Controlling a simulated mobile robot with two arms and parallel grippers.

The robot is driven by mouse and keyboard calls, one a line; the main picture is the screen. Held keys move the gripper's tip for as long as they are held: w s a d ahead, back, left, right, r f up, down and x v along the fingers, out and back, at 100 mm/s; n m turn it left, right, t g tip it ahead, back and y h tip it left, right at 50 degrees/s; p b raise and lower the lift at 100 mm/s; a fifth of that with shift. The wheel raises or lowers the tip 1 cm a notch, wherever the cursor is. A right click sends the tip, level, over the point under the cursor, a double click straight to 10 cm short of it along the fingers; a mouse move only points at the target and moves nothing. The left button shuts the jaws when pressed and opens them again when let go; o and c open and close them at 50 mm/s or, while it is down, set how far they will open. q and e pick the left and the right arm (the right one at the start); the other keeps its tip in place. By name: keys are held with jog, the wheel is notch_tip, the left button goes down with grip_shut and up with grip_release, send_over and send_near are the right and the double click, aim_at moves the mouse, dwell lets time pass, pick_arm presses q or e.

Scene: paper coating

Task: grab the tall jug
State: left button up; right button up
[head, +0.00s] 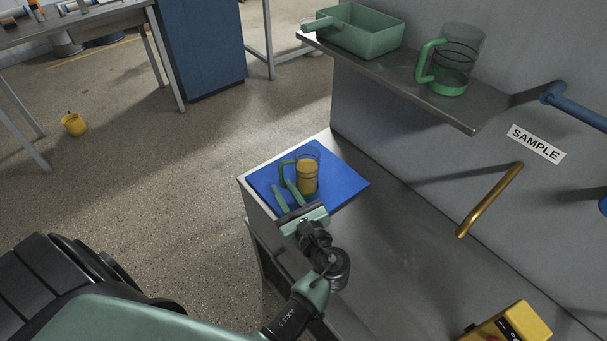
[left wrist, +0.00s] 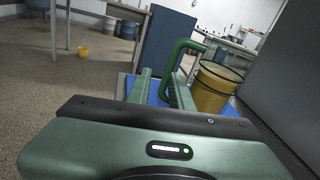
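A clear jug with a green handle and yellow-orange contents (head: 307,176) stands upright on a blue mat (head: 345,186) at the end of the counter. It also shows in the left wrist view (left wrist: 213,88). My left gripper (head: 281,184) is open, its fingers pointing at the handle side of this jug. In the left wrist view the handle's upright part appears between or just beyond the fingertips (left wrist: 159,74); I cannot tell whether they touch. Another clear jug with a green base and handle (head: 449,84) stands on the wall shelf, larger in the picture. My right gripper is not in view.
The shelf (head: 420,88) also holds a green tray (head: 362,45). Below are a brass bar handle (head: 489,200), a SAMPLE label (head: 536,144) and a yellow device (head: 508,325). A blue cabinet (head: 199,45) and yellow bucket (head: 74,124) stand across the floor. The counter's middle is clear.

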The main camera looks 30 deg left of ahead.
aim_at(306, 161)
pick_arm(q)
jog(key=shift+w+d+r+m+t, duration=0.3)
jog(key=shift+w+d+r+m, duration=0.05)
jog(key=shift+w+r+m, duration=0.15)
jog(key=shift+w+r, duration=0.15)
jog(key=shift+m, duration=0.3)
jog(key=x, duration=0.2)
jog(key=b+x, duration=0.1)
jog(key=x, duration=0.2)
jog(key=r+x, duration=0.1)
jog(key=x, duration=0.1)
jog(key=shift+a, duration=0.35)
grip_shut()
